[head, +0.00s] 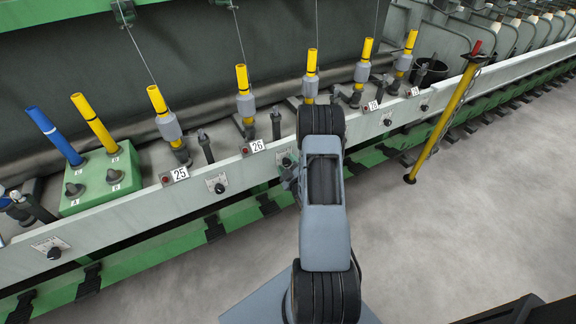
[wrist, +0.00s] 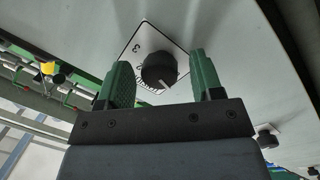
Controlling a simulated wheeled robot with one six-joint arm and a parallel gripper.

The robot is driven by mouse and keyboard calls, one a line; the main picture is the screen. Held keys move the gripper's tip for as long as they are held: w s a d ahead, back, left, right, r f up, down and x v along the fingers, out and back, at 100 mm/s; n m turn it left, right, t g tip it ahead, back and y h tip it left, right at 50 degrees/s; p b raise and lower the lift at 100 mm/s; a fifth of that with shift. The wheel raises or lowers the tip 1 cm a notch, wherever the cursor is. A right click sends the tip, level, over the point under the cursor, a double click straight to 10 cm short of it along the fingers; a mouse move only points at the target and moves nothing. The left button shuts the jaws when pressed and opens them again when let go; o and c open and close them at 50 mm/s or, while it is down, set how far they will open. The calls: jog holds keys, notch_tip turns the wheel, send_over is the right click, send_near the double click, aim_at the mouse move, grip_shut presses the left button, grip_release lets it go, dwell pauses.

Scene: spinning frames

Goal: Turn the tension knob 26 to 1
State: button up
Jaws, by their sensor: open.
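The tension knob 26 (head: 287,161) sits on a small white dial plate on the pale rail, just right of the 26 label (head: 252,147). My arm partly covers it in the head view. In the wrist view the round black knob (wrist: 157,67) has a white pointer line at its lower right. Its dial plate (wrist: 139,46) shows a 3; the other marks are partly hidden or hard to read. My gripper (wrist: 163,78) is open, with one green finger on each side of the knob. I cannot tell whether they touch it.
Another knob (head: 218,187) is to the left, near the 25 label (head: 180,174). A neighbouring knob (wrist: 267,138) shows at lower right in the wrist view. Yellow spindles (head: 245,92) stand behind the rail. A yellow post (head: 441,121) stands at right; the grey floor is clear.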

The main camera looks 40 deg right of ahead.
jog(key=c, duration=0.9)
jog(key=m+b, duration=0.2)
jog(key=m, duration=0.1)
jog(key=m+b, duration=0.1)
jog(key=m, duration=0.2)
jog(key=m+b, duration=0.1)
jog(key=m, duration=0.2)
jog(key=shift+r+g+y, duration=0.1)
jog(key=shift+g+y, duration=0.3)
dwell(0.4)
